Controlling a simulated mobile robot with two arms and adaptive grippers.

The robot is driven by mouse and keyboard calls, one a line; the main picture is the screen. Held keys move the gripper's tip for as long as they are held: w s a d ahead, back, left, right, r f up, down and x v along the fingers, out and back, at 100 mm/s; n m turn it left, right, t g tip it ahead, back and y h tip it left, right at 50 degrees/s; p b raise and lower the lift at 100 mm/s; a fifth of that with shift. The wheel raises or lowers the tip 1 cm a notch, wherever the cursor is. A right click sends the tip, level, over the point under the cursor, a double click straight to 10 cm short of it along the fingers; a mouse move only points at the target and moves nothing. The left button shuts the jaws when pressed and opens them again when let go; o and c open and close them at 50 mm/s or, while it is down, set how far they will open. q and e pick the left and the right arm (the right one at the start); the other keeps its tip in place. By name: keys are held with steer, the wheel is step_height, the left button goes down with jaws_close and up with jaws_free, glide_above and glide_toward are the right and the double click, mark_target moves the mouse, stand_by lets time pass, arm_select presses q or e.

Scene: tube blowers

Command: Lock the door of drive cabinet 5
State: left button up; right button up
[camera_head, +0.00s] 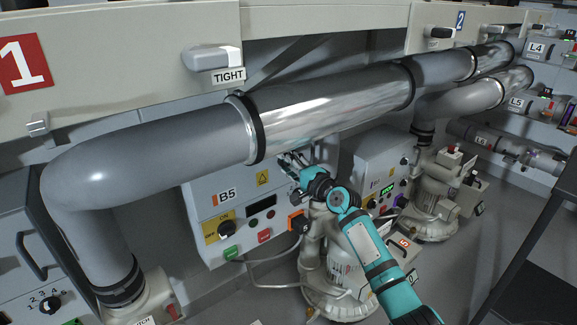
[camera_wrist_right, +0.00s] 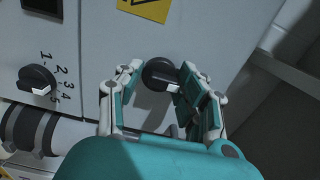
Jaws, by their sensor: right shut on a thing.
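Drive cabinet B5 (camera_head: 205,200) is a light grey box below the large grey pipe, marked with a "B5" label. My right gripper (camera_head: 292,162) is at the upper right of its front, just under the pipe. In the right wrist view, the fingers of this gripper (camera_wrist_right: 162,78) are closed around a round black knob (camera_wrist_right: 158,70) with a pale mark, on the grey cabinet face. The fingers partly cover the knob. The door's edge and its seating are hard to make out. My left gripper is not in view.
The pipe (camera_head: 140,150) with its shiny sleeve (camera_head: 330,105) runs close above my right gripper. A numbered black dial (camera_wrist_right: 38,82) is left of the knob. Another control box (camera_head: 375,155) and a blower (camera_head: 335,275) stand nearby. Grey floor lies at the right.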

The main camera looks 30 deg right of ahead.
steer(key=shift+d+r, duration=0.2)
steer(key=shift+r, duration=0.4)
steer(key=o, duration=1)
steer(key=shift+a+f, duration=0.1)
steer(key=shift+a+f, duration=0.1)
steer(key=shift+f, duration=0.1)
steer(key=s, duration=0.8)
steer(key=s+d, duration=0.1)
steer(key=s, duration=0.3)
